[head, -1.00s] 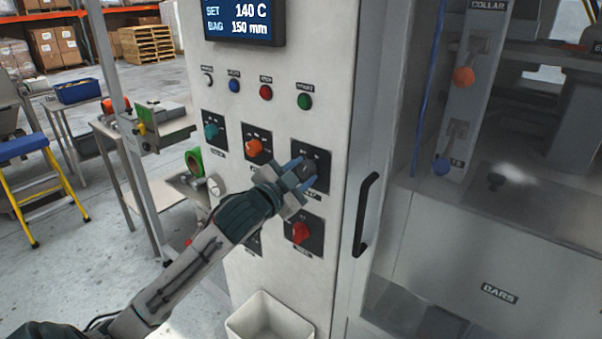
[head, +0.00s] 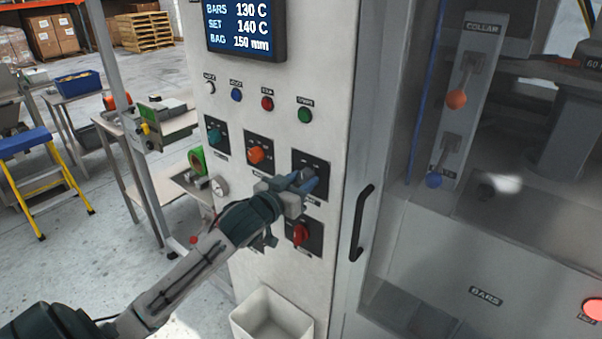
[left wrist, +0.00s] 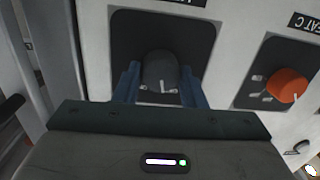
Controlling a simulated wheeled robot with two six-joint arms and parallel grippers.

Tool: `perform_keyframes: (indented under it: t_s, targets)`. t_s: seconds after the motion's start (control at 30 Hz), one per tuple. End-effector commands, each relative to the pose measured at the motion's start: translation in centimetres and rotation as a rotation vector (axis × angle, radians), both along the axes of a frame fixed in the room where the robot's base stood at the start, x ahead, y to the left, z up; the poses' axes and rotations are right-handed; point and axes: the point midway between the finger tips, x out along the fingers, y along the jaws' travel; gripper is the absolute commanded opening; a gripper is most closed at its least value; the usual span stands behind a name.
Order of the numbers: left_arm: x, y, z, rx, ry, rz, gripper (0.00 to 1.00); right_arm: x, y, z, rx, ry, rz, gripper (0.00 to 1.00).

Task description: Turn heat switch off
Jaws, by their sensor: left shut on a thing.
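My left gripper (head: 301,182) is at a dark square switch plate (head: 318,163) on the white control panel. In the left wrist view its two blue fingers (left wrist: 160,86) stand on either side of a dark grey round knob (left wrist: 160,68) with a white pointer mark, shut on it. The knob is mostly hidden by the fingers in the head view. The label by this plate is partly covered and too small to read surely. My right gripper is not in view.
An orange knob (head: 255,155) is beside it, with a teal knob (head: 214,137) further left and a red knob (head: 301,235) below. A display (head: 243,27) reads bars 130 C, set 140 C. A black door handle (head: 361,222) stands to the right. A white bin (head: 272,318) is below.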

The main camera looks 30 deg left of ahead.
Motion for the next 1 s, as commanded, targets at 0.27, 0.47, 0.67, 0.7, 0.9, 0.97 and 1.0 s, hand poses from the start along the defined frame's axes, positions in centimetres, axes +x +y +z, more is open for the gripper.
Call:
perform_keyframes:
  t_s: [0.27, 0.47, 0.67, 0.7, 0.9, 0.97, 1.0]
  targets:
    - [0.0, 0.1, 0.2, -0.182, 0.015, 0.001, 0.14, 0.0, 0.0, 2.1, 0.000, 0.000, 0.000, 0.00]
    - [0.0, 0.1, 0.1, -0.256, 0.021, 0.001, 0.14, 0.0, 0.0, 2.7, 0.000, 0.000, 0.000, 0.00]
    - [0.0, 0.1, 0.1, -0.287, 0.021, -0.001, 0.14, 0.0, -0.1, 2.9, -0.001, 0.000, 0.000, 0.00]
    - [0.0, 0.1, 0.1, -0.290, 0.022, -0.001, 0.14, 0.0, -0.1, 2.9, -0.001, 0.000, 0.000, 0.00]
    - [0.0, 0.1, 0.0, -0.293, 0.022, 0.000, 0.14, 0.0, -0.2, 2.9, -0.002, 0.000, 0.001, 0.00]
    - [0.0, 0.1, 0.0, -0.293, 0.022, 0.000, 0.14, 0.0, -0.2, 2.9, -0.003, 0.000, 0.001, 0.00]
    - [0.0, 0.1, 0.0, -0.293, 0.022, 0.000, 0.14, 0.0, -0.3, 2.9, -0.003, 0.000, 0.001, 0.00]
